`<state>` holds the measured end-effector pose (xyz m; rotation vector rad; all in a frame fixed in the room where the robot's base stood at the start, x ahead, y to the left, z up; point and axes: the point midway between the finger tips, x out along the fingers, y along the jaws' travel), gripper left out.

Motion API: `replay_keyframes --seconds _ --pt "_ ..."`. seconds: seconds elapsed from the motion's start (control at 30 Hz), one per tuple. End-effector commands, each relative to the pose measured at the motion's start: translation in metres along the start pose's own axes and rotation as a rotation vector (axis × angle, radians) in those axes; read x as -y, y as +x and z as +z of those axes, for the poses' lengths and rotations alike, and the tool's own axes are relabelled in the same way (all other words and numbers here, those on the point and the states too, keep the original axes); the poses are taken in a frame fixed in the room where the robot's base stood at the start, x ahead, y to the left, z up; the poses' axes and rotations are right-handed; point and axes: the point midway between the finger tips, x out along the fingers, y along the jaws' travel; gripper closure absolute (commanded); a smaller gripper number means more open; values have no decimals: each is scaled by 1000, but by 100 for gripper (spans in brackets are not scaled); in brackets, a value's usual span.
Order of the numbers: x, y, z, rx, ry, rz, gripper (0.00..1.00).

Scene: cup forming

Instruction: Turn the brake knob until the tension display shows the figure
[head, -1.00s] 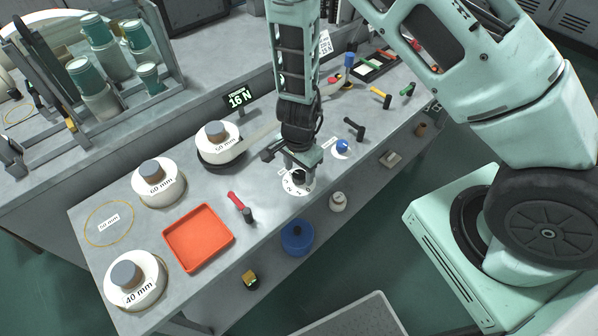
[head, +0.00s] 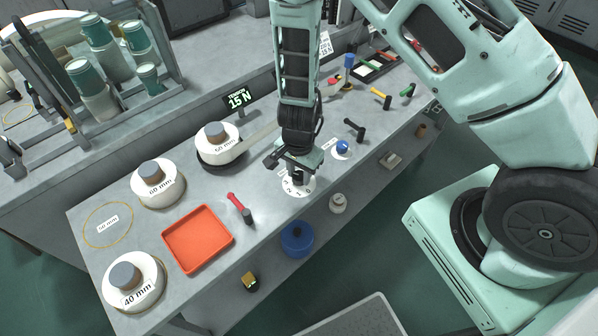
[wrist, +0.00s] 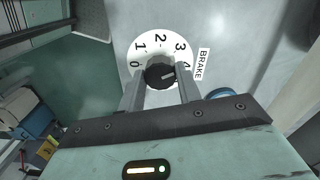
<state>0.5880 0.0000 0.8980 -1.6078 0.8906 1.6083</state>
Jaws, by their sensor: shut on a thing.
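The black brake knob (wrist: 160,74) sits at the centre of a white dial (wrist: 150,42) numbered 0 to 4, beside a BRAKE label (wrist: 202,64). The light mark on the knob points right in the wrist view, toward the 4 side. My gripper (wrist: 160,84) is shut on the knob, one finger on each side. In the head view my gripper (head: 297,174) stands over the dial (head: 299,187) and hides most of the knob. The tension display (head: 238,100) reads 15 N in green.
A blue knob (head: 342,147) on a white disc and a black-handled tool (head: 354,128) are close behind the gripper. A red-handled tool (head: 236,203), an orange tray (head: 199,238) and white spools (head: 158,183) lie to the left. A small printed card (head: 325,44) stands behind the arm.

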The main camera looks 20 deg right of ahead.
Motion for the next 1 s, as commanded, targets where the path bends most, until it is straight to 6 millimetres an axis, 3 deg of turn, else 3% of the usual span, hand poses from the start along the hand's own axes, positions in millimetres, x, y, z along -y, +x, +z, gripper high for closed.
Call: replay_keyframes --seconds 0.3,0.33,0.4,0.77,1.0 --pt "0 0 0 0 -19 -1 89" --pt "0 0 0 0 -19 -1 61" --pt "0 0 0 0 -19 -1 44" --pt "1 -5 0 -2 -20 -2 44" --pt "2 -46 0 -3 -22 -5 44"
